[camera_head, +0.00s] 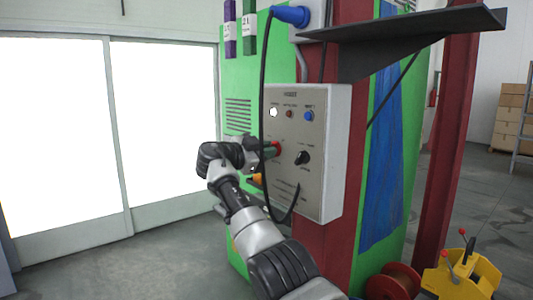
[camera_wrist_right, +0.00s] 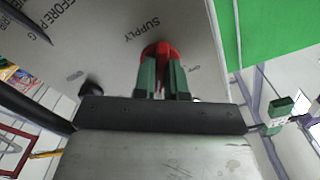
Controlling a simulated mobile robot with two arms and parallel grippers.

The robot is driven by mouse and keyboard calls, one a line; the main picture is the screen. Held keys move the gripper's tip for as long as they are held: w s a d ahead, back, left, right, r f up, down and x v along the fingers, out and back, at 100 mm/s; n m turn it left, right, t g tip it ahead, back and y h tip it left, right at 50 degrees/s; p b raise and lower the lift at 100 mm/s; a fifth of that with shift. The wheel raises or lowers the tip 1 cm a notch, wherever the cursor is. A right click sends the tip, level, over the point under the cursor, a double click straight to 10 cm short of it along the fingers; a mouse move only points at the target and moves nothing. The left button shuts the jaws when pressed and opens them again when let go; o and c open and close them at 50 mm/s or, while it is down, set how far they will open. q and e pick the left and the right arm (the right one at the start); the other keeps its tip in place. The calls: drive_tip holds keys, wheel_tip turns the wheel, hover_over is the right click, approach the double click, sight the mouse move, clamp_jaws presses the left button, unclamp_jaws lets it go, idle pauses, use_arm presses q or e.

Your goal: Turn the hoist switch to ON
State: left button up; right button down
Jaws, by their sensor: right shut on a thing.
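A grey control box (camera_head: 325,150) is mounted on a dark red column. Its front has a white, a red and a blue button or lamp in the top row. Below them are a red knob (camera_head: 278,148) and a black knob (camera_head: 302,158). My right gripper (camera_head: 269,150) is at the red knob, coming from the left. In the right wrist view, its green fingers (camera_wrist_right: 163,78) are shut on the red knob (camera_wrist_right: 158,49), near the printed word SUPPLY. I cannot read the ON mark or tell the knob's setting. My left gripper is not in view.
A black cable (camera_head: 263,90) loops down in front of the box from a blue plug (camera_head: 291,15). A dark shelf (camera_head: 405,28) juts out above. The floor at left is clear.

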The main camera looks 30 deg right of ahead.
drive_tip(key=shift+m, duration=1.1)
drive_tip(key=c, duration=1.2)
unclamp_jaws()
drive_tip(key=a+b, duration=0.1)
drive_tip(key=a, duration=0.6)
drive_tip(key=a+b, duration=0.1)
drive_tip(key=a, duration=0.2)
drive_tip(key=shift+s+a+b, duration=0.3)
drive_tip(key=shift+s+a, duration=0.1)
